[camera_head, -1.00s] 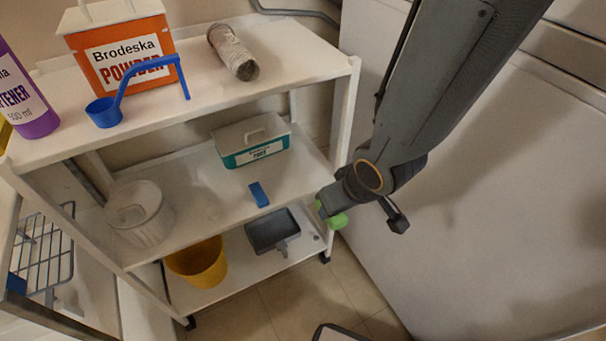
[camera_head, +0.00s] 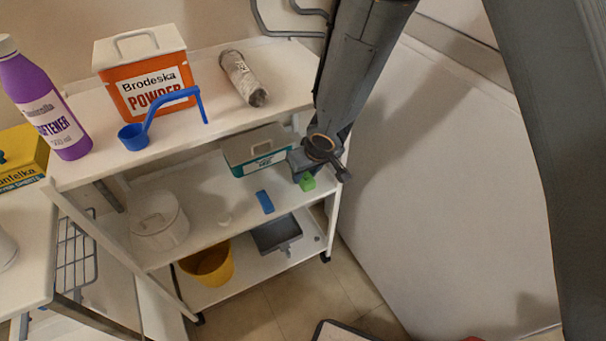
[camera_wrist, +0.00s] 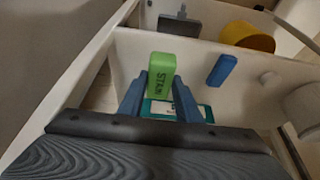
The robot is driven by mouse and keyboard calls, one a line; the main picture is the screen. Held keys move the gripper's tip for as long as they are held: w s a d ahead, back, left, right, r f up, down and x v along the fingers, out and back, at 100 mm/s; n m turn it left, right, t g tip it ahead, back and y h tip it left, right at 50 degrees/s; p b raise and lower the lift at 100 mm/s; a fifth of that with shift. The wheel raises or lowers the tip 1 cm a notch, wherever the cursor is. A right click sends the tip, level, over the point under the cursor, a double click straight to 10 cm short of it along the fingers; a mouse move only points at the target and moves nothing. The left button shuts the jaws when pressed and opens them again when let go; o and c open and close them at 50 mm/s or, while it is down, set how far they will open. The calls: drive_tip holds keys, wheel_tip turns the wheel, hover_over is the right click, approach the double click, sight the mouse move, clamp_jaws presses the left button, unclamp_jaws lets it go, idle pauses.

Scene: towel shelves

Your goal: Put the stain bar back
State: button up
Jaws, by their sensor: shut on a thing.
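The green stain bar (camera_wrist: 161,74), with dark "STAIN" lettering, is between the fingers of my gripper (camera_wrist: 160,95) in the wrist view. My gripper is shut on it. In the head view the bar (camera_head: 307,183) shows below my gripper (camera_head: 304,172), at the right end of the trolley's middle shelf (camera_head: 228,196). I cannot tell whether the bar touches the shelf. A blue bar (camera_head: 265,202) lies on that shelf to the left of it, and it also shows in the wrist view (camera_wrist: 221,70).
A teal and white box (camera_head: 258,150) stands behind on the middle shelf. A white lidded pot (camera_head: 158,222) is at its left. A yellow bucket (camera_head: 207,264) and grey dustpan (camera_head: 277,235) are on the bottom shelf. A white appliance (camera_head: 440,190) stands to the right.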

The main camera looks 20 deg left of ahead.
sight(306, 177)
drive_tip(key=shift+w+a+p, duration=0.2)
drive_tip(key=shift+a+p, duration=0.05)
drive_tip(key=shift+p, duration=0.05)
drive_tip(key=shift+w+a+f, duration=0.1)
drive_tip(key=shift+f, duration=0.1)
wheel_tip(306, 177, down, 3)
drive_tip(key=b, duration=0.4)
drive_tip(key=shift+f, duration=0.15)
drive_tip(key=shift+f+b, duration=0.1)
drive_tip(key=shift+b, duration=0.3)
drive_tip(key=o, duration=1.2)
drive_tip(key=p+v, duration=0.8)
drive_tip(key=v, duration=0.4)
drive_tip(key=shift+p, duration=0.4)
